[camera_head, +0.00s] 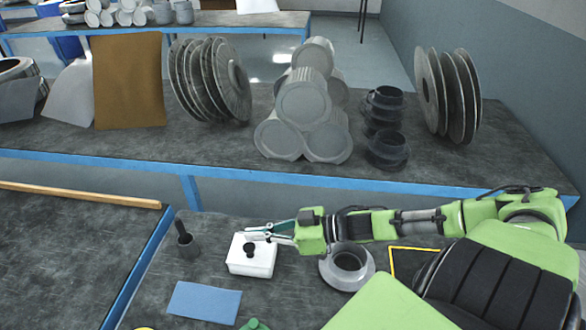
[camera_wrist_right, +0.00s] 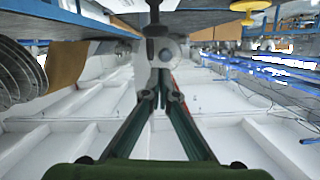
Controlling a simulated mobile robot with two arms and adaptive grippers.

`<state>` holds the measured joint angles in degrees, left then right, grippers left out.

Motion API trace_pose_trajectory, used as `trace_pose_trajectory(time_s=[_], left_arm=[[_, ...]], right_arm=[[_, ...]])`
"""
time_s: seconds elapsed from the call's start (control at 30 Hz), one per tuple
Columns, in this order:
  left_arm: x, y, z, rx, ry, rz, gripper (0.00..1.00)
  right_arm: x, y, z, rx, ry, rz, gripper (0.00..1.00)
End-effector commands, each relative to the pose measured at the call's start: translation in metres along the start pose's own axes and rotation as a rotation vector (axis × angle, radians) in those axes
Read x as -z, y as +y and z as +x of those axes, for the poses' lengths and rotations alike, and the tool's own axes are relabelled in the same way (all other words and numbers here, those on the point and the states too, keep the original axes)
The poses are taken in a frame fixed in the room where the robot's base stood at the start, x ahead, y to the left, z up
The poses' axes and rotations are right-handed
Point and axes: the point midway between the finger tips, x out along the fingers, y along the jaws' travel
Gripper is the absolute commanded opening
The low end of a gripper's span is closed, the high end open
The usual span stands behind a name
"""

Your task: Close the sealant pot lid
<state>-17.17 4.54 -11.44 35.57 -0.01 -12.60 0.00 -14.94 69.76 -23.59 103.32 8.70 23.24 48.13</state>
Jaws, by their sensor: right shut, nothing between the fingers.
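The sealant pot appears to be the white block-shaped pot (camera_head: 251,266) on the near bench. Its white lid with a black knob (camera_head: 250,249) appears to lie flat on top; whether a gap is left under it I cannot tell. My right gripper (camera_head: 248,234) is shut and empty, reaching in from the right, with its fingertips at the far edge of the pot's top. Whether they touch it I cannot tell. In the right wrist view the closed fingertips (camera_wrist_right: 160,90) point at a pale, blurred shape. My left gripper is not in view.
A dark cup with a brush-like tool (camera_head: 187,243) stands left of the pot. A blue sheet (camera_head: 204,302) lies in front. A grey flanged ring (camera_head: 347,266) sits right, below my arm. A wooden strip (camera_head: 80,194) lies at left. Discs and grey cylinders (camera_head: 304,103) fill the back bench.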

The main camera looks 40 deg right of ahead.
Motion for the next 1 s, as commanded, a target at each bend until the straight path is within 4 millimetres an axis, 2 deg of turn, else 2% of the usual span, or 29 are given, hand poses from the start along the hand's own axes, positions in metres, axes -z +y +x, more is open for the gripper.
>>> trace_pose_trajectory(time_s=[0.03,0.23,0.7,1.0], left_arm=[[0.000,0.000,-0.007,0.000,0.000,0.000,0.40],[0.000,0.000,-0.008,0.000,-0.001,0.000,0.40],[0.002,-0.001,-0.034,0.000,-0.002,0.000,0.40],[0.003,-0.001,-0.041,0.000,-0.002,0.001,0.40]], right_arm=[[0.004,-0.001,-0.005,-0.001,-0.004,0.003,0.00],[0.001,-0.002,-0.028,0.001,-0.005,0.002,0.00],[0.003,-0.003,-0.083,0.000,-0.004,0.004,0.00],[0.002,-0.003,-0.100,0.000,0.000,0.002,0.00]])
